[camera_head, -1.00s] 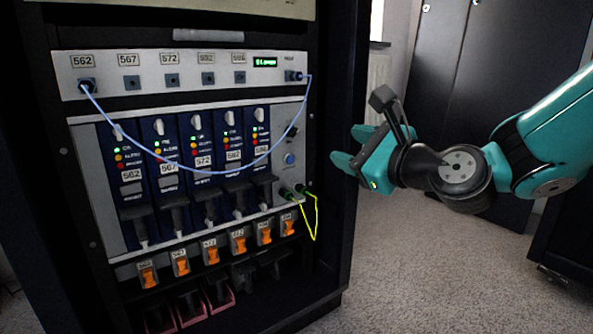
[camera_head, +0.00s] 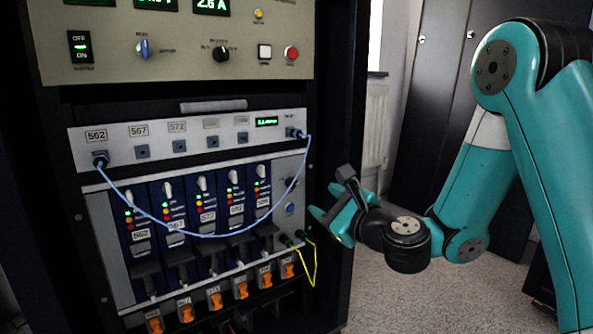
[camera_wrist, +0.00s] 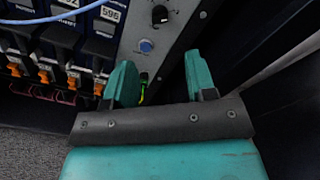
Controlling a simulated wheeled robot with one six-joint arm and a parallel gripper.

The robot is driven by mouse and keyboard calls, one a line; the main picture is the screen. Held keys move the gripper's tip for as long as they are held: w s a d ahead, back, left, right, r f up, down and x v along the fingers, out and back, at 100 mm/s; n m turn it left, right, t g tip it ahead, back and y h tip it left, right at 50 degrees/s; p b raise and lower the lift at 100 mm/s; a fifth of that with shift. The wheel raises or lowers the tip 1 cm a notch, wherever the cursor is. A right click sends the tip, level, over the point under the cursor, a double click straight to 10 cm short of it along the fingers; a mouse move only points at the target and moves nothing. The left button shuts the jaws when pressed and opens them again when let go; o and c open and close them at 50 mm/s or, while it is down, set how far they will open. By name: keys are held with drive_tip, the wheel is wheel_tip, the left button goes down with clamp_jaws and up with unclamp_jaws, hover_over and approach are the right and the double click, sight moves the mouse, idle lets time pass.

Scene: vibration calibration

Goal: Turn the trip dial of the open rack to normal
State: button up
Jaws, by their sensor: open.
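A black rotary dial (camera_wrist: 160,14) sits on the grey end panel (camera_wrist: 168,32) of the card rack. A blue round button (camera_wrist: 146,46) is below it. I take this dial for the trip dial; its lettering is too small to read. In the head view the dial (camera_head: 290,183) is small and dark, above the blue button (camera_head: 290,208). My gripper (camera_head: 327,222) is open and empty, to the right of the cabinet's rack front. In the wrist view its two teal fingers (camera_wrist: 158,72) point toward the panel, below the dial and apart from it.
A blue cable (camera_head: 205,236) loops across the cards (camera_head: 172,208). A yellow-green wire (camera_head: 315,268) hangs by the panel's lower right. Orange switches (camera_head: 240,290) line the bottom. The upper unit (camera_head: 180,15) has knobs and buttons. Carpet floor is free at the right.

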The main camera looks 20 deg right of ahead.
sight(295, 185)
drive_tip(key=p+x, duration=0.8)
drive_tip(key=x, duration=0.1)
drive_tip(key=shift+w+a+r+p, duration=0.1)
drive_tip(key=shift+r+p, duration=0.25)
drive_tip(key=shift+p, duration=0.05)
drive_tip(key=shift+w+a+f+p, duration=0.15)
drive_tip(key=shift+w+p, duration=0.25)
drive_tip(key=shift+w+a+f+p, duration=0.1)
drive_tip(key=shift+w+f+p, duration=0.05)
drive_tip(key=shift+w+p, duration=0.25)
drive_tip(key=c, duration=0.9)
